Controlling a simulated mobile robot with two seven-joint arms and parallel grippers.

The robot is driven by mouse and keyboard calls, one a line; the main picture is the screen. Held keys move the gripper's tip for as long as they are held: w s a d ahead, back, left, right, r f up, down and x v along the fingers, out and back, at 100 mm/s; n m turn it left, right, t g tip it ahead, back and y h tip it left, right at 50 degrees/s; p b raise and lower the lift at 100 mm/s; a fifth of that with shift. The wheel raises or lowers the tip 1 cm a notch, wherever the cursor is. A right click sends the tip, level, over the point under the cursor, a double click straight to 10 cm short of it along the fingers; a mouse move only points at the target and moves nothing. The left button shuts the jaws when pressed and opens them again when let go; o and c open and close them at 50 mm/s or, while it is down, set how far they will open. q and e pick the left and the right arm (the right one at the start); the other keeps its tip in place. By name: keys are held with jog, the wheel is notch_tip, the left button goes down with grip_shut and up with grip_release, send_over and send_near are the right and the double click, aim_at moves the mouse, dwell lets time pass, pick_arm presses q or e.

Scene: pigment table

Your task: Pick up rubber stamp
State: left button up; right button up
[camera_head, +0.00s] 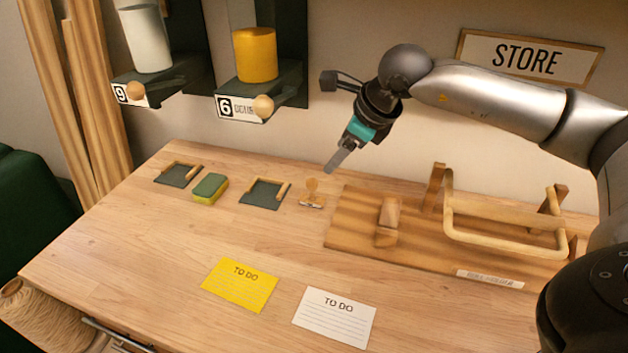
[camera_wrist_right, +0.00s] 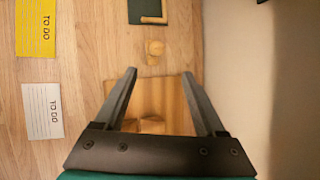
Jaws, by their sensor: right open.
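The rubber stamp (camera_head: 312,194) stands on the wooden table, between a dark green tray and the wooden board; it has a round wooden knob and a small base. In the right wrist view the stamp (camera_wrist_right: 155,50) is ahead of the fingertips, roughly in line with the gap between them. My right gripper (camera_head: 334,168) hangs above the table, a little above and to the right of the stamp, apart from it. In the right wrist view the gripper (camera_wrist_right: 162,76) has its fingers spread, with nothing held between them. My left gripper is not in view.
The wooden board (camera_head: 350,215) with a block and a bent-wood frame lies right of the stamp. Dark green trays (camera_head: 262,195) (camera_head: 176,177) and a sponge (camera_head: 210,187) lie left. A yellow card (camera_head: 240,284) and a white card (camera_head: 335,316) lie in front. Shelves hang behind.

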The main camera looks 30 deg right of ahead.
aim_at(315, 181)
jog(key=x, duration=1.5)
jog(key=shift+s+a+b, duration=0.15)
jog(key=shift+a+b, duration=0.1)
jog(key=shift+b, duration=0.1)
jog(key=shift+c, duration=0.4)
grip_shut()
